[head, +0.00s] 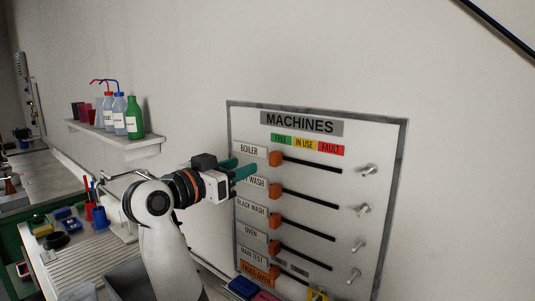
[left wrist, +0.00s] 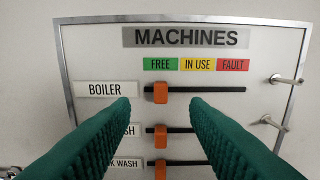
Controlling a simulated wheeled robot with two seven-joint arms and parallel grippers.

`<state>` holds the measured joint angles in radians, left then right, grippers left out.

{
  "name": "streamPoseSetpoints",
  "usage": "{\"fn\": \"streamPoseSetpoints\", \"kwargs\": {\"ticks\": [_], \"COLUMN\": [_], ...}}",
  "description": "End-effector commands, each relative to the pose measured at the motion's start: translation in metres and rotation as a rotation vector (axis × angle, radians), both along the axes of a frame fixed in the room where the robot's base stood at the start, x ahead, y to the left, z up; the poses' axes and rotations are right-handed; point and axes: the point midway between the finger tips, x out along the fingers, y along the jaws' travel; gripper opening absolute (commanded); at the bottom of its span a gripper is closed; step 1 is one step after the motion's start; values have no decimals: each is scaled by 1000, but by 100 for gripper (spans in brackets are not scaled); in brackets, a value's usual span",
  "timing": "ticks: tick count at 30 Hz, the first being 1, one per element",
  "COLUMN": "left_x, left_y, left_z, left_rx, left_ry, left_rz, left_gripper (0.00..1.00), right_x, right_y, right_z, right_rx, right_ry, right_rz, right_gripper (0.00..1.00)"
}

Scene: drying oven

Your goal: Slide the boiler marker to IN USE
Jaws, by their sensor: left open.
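The MACHINES board (head: 375,140) hangs on the wall, with slots and orange markers. The boiler marker (head: 275,159) is an orange block at the left end of the top slot. In the left wrist view the boiler marker (left wrist: 160,93) stands below the green FREE label (left wrist: 160,64), left of the yellow IN USE label (left wrist: 197,64). My left gripper (head: 248,167) is open in front of the board, its green fingers pointing at it. In the left wrist view the fingertips (left wrist: 158,100) lie on either side of the boiler marker, without visible contact. My right gripper is not in view.
More orange markers (head: 275,190) sit at the left ends of the lower slots. Metal hooks (head: 369,170) stick out at the board's right side. A shelf (head: 125,145) with bottles is on the wall at left, above a cluttered bench (head: 85,262).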

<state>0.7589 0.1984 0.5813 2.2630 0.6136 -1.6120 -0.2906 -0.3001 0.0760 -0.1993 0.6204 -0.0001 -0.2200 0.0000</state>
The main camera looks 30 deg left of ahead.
Motion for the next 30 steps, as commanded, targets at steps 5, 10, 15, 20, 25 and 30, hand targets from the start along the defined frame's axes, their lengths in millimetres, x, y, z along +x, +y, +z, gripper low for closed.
{"fn": "streamPoseSetpoints", "kwargs": {"ticks": [5,10,15,20,25,30], "left_x": [38,70,91,99,100,100], "left_y": [-4,-7,-8,-8,-8,-8], "left_z": [4,4,2,0,-1,-1], "left_rx": [-7,-5,-3,-1,0,0], "left_ry": [5,4,4,4,3,3], "left_rz": [-5,-3,-2,0,1,1], "left_gripper": [42,42,42,42,42,29], "right_x": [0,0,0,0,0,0], "right_y": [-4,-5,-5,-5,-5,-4], "right_z": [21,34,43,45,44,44], "right_rx": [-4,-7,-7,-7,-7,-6], "right_ry": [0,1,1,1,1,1], "right_rz": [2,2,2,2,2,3], "right_gripper": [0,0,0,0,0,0]}}
